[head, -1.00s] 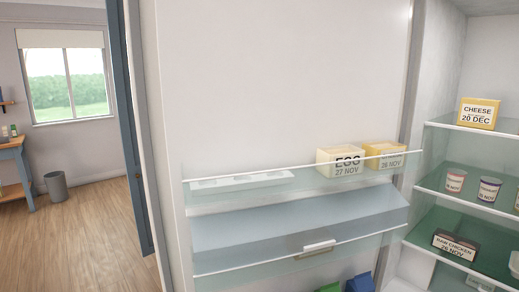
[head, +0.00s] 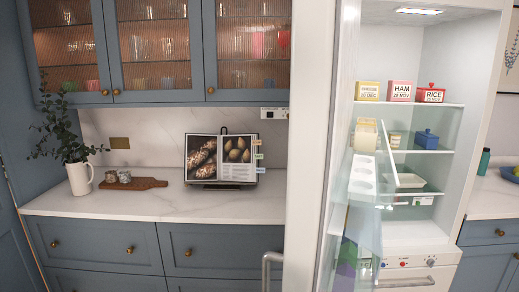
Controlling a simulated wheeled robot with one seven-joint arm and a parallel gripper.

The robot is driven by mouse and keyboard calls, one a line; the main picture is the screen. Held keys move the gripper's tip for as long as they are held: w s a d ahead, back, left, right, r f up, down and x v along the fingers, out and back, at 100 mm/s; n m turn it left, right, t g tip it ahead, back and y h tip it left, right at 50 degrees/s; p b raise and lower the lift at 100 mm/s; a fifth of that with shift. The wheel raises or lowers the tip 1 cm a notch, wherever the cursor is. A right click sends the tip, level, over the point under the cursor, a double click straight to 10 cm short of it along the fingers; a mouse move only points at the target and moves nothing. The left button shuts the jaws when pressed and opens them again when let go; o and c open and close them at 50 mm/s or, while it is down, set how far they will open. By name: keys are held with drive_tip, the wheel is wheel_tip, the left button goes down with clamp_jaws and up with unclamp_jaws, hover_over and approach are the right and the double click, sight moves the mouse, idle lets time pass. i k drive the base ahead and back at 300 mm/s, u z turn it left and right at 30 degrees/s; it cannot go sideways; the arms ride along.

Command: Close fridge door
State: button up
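The fridge door (head: 311,120) stands open in the head view. I see it nearly edge-on as a tall white slab at the left of the fridge opening. A grey metal handle (head: 271,264) shows low on its left, outer side. Its inner side carries clear door shelves with a white egg tray (head: 363,178) and pale yellow boxes. The fridge interior (head: 437,60) is lit and open to the right of the door. My gripper is not in view.
Inside the fridge are a yellow box (head: 367,91), a ham box (head: 401,91), a red rice container (head: 431,94) and a blue container (head: 427,139). Left of the door, a marble counter (head: 110,207) holds an open cookbook (head: 221,158) and a plant jug (head: 78,178).

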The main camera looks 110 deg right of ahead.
sight(323, 172)
drive_tip(key=z, duration=0.05)
drive_tip(key=i, duration=0.45)
drive_tip(key=z, duration=4.05)
drive_tip(key=i, duration=0.35)
drive_tip(key=u, duration=0.15)
